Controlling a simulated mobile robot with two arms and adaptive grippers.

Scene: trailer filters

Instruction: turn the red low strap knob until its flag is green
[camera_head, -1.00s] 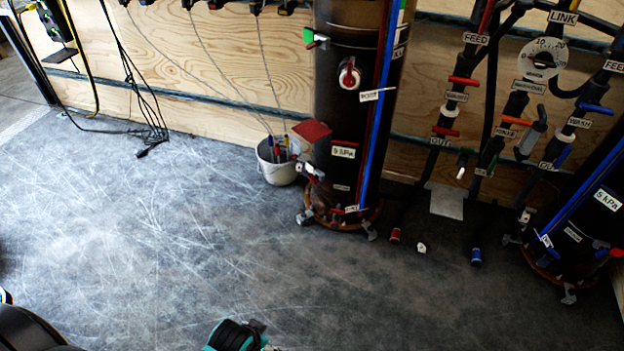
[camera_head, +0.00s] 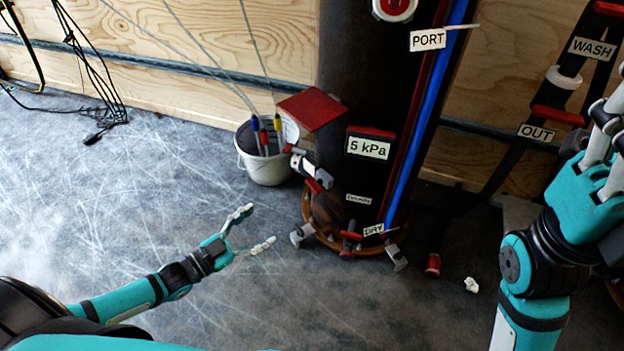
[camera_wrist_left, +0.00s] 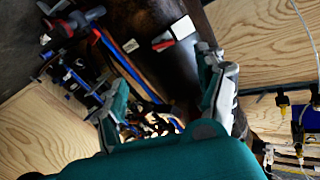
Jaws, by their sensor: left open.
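The low strap's flag (camera_head: 308,109) is red and stands out to the left of the dark filter cylinder (camera_head: 362,70). My left gripper (camera_head: 254,227) is open and empty. It is left of and below the knob, apart from it, with fingers pointing right. The left wrist view shows its spread fingers (camera_wrist_left: 165,78); I cannot make out the knob there. My right gripper (camera_head: 606,130) is at the right edge, partly cut off; its opening is unclear.
A white bucket (camera_head: 262,165) with tools stands just behind and left of the knob. Clamp feet (camera_head: 302,234) ring the cylinder's base. A red-capped piece (camera_head: 433,264) and a white scrap (camera_head: 471,285) lie on the floor.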

